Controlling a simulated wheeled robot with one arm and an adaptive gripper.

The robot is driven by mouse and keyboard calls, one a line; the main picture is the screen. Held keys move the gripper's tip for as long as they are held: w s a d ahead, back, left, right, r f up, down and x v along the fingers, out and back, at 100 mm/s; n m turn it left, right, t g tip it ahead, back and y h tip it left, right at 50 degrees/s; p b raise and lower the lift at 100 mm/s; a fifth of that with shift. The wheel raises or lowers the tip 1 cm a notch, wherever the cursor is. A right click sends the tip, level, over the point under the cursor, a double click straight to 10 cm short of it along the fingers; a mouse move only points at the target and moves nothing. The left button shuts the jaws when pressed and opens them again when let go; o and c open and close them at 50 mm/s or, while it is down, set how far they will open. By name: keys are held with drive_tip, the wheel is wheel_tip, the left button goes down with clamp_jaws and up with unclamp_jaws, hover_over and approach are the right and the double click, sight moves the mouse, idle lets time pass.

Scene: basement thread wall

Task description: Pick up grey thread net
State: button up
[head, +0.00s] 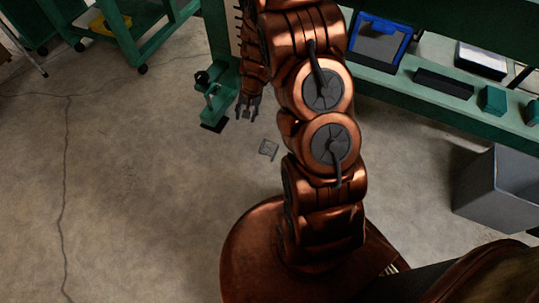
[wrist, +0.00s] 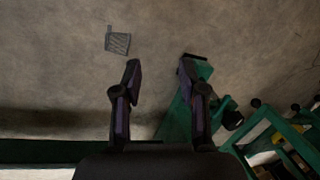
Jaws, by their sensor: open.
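The grey thread net (head: 268,149) is a small, flat grey piece lying on the concrete floor, just left of my arm in the head view. In the wrist view the grey thread net (wrist: 117,41) shows at upper left as a small hatched patch, beyond and left of my left fingertip. My gripper (head: 248,113) hangs above the floor beside a green stand foot, up and left of the net. In the wrist view my gripper (wrist: 159,67) has its two fingers spread apart with nothing between them. It does not touch the net.
A green stand foot (head: 213,113) with a black end is close beside my gripper. Green shelving (head: 400,94) with a blue-framed bin (head: 379,40) and small boxes lines the back right. A grey bin (head: 503,190) stands at right. A green cart (head: 125,38) is at upper left. The left floor is clear.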

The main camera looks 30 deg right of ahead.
drive_tip(key=d+f+m+b, duration=0.1)
drive_tip(key=d+f+b, duration=0.1)
drive_tip(key=f, duration=0.5)
drive_tip(key=d+f+m+b, duration=0.1)
drive_tip(key=d+f+b, duration=0.2)
drive_tip(key=f, duration=0.5)
drive_tip(key=m+h+b, duration=0.2)
drive_tip(key=b, duration=0.3)
hover_over(271, 161)
drive_tip(key=f, duration=1.6)
drive_tip(key=shift+s+d+f, duration=0.2)
drive_tip(key=shift+d+f, duration=0.15)
drive_tip(key=shift+f, duration=0.05)
drive_tip(key=shift+w+a+f+b, duration=0.15)
drive_tip(key=shift+f+b, duration=0.9)
drive_tip(key=shift+f, duration=0.8)
drive_tip(key=shift+w+a+f+b, duration=0.1)
drive_tip(key=shift+f+b, duration=0.9)
drive_tip(key=shift+f, duration=0.85)
drive_tip(key=shift+s, duration=0.1)
drive_tip(key=shift+c, duration=0.4)
clamp_jaws()
